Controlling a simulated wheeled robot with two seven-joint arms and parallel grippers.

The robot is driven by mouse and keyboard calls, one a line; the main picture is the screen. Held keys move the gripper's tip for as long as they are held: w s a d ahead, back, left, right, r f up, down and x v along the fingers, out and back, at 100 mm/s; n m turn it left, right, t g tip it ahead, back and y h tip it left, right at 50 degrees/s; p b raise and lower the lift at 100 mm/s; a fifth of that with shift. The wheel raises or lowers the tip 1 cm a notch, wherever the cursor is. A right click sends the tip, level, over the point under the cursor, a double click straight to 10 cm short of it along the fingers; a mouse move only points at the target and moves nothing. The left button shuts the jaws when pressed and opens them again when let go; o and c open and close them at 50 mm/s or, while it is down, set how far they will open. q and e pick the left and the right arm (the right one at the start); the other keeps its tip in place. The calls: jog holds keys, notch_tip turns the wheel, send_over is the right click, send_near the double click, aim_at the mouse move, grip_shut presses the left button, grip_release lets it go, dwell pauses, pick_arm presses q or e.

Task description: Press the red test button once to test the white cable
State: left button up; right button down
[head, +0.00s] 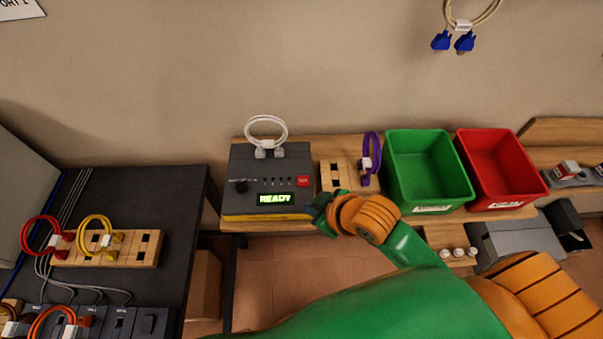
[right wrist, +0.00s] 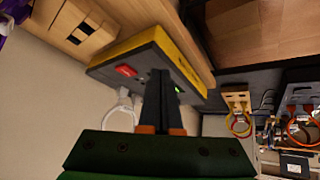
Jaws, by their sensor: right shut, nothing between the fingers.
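The dark grey cable tester (head: 240,168) with a yellow front edge sits on the wooden bench, and its green display reads READY. The red test button (head: 303,181) is on the right of its top face; it also shows in the right wrist view (right wrist: 125,70). The white cable (head: 267,128) stands looped, both plugs at the tester's back edge; it shows in the right wrist view too (right wrist: 122,116). My right gripper (head: 320,212) is shut and empty at the tester's front right corner. In the right wrist view its fingertips (right wrist: 160,78) appear beside the button. Contact cannot be told. My left gripper is out of view.
A wooden block with a purple cable (head: 367,165) stands right of the tester, then a green bin (head: 430,187) and a red bin (head: 520,175). At left, a dark table (head: 130,195) holds a wooden rack with red and yellow cables. A blue-plugged cable (head: 463,27) hangs on the wall.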

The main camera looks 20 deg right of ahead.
jog(key=w+r+n, duration=0.1)
jog(key=w+r+n+y, duration=0.1)
jog(key=w+r+n, duration=0.1)
jog(key=w+r+n+t, duration=0.1)
jog(key=w+r, duration=0.1)
jog(key=shift+w+a+n+y, duration=0.25)
jog(key=shift+a+n+y, duration=0.05)
jog(key=shift+a, duration=0.1)
jog(key=w+d+r+n, duration=0.1)
jog(key=r, duration=0.1)
jog(key=w+d+r+n, duration=0.1)
jog(key=w+d, duration=0.1)
jog(key=shift+w+r+t, duration=0.1)
jog(key=shift+r+t, duration=0.2)
jog(key=shift+r, duration=0.05)
jog(key=b, duration=0.9)
send_over(308, 183)
notch_tip(308, 183, down, 8)
jog(key=shift+r, duration=0.1)
jog(key=shift+f, duration=0.6)
